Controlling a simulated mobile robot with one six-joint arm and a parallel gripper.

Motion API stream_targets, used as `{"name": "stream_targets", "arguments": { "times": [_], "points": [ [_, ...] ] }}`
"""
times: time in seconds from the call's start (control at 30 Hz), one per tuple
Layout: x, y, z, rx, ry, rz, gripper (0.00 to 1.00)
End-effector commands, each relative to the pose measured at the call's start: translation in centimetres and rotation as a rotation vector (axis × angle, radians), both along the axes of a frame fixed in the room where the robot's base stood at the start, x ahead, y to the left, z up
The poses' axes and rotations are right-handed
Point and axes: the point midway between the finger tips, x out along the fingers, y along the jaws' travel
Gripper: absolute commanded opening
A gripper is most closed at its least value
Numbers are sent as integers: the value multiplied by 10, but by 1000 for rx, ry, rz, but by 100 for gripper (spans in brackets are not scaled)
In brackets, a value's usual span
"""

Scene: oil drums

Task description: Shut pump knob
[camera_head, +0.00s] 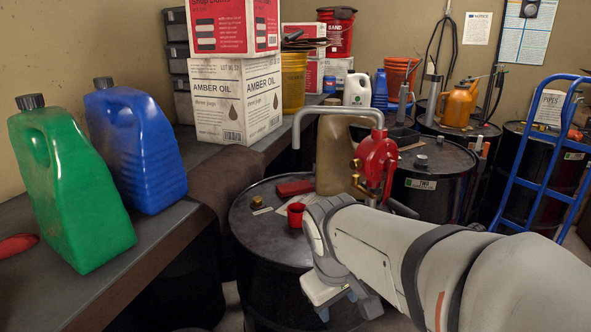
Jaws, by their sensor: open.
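A red pump (376,158) with a bent grey spout (335,110) stands over the black drum (262,222), right of the drum's middle. Small brass-coloured fittings (356,164) show on the pump's left side; I cannot tell for certain which part is the knob. My gripper (346,306) is open and empty, pointing down in front of the drum, below the pump and apart from it. My pale arm reaches in from the right and hides the pump's lower part.
A red cup (296,214) and a red block (294,188) sit on the drum top. A tan jug (335,155) stands behind the pump. Green (70,185) and blue (134,147) jugs stand on the left bench (150,237). More drums (432,183) and a blue hand truck (541,150) are at right.

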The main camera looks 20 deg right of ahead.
Motion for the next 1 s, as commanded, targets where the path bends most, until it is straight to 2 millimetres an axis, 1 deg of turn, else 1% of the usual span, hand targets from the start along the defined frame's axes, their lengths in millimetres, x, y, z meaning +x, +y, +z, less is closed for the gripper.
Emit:
{"name": "stream_targets", "arguments": {
  "times": [0.03,0.07,0.13,0.17,0.2,0.27,0.3,0.37,0.4,0.5,0.6,0.7,0.77,0.87,1.0],
  "points": [
    [19,-13,-8,-95,38,92,48],
    [32,-22,-7,-164,65,155,48],
    [65,-44,-1,-340,136,305,48],
    [80,-53,3,-419,171,367,48],
    [101,-64,9,-524,218,445,48],
    [133,-77,19,-680,296,548,48],
    [154,-84,27,-784,351,611,48],
    [186,-92,40,-932,433,685,48],
    [206,-94,48,-1026,488,726,48],
    [247,-94,68,-1223,612,787,48],
    [275,-88,84,-1367,711,813,48],
    [291,-84,95,-1454,773,818,48],
    [296,-83,98,-1482,793,819,48],
    [301,-88,102,-1499,808,816,48],
    [306,-109,102,-1499,809,815,48]
  ]
}}
